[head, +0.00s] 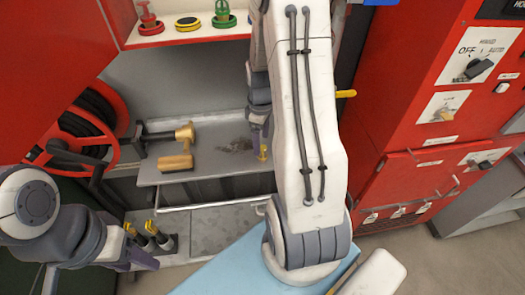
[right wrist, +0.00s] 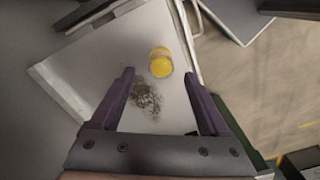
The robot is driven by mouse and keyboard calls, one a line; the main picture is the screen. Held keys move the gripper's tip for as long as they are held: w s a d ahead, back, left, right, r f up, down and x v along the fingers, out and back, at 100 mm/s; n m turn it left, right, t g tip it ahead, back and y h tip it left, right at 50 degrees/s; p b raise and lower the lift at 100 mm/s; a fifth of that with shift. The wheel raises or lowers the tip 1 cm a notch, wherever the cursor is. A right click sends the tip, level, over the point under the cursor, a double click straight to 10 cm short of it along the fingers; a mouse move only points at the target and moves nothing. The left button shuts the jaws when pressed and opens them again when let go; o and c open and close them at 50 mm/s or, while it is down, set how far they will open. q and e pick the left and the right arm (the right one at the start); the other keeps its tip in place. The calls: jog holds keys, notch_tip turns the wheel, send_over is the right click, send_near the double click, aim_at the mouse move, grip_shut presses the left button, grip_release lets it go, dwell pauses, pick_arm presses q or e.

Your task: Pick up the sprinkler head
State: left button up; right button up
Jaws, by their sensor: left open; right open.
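A small yellow, round-topped piece, apparently the sprinkler head (head: 262,152), stands on the grey shelf (head: 215,165) near its right end. In the right wrist view the sprinkler head (right wrist: 160,62) shows as a yellow disc on a short body, between the lines of the fingertips and slightly beyond them. My right gripper (right wrist: 158,73) is open and empty, pointing down at it; no contact shows. In the head view my right arm partly hides this gripper (head: 258,132), just above the piece. My left gripper (head: 143,258) is open at the lower left, away from the shelf.
A dark stain lies beside the sprinkler head. A red hose reel (head: 85,130) stands left, a red control cabinet (head: 415,140) right. Yellow-tipped fittings (head: 152,232) stand below.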

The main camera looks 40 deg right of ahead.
aim_at(263, 147)
jog(key=f, duration=0.1)
jog(key=f+p, duration=0.1)
jog(key=f, duration=0.1)
jog(key=shift+s+f, duration=0.2)
jog(key=shift+s, duration=0.1)
jog(key=shift+f+p, duration=0.3)
jog(key=shift+f, duration=0.45)
grip_shut()
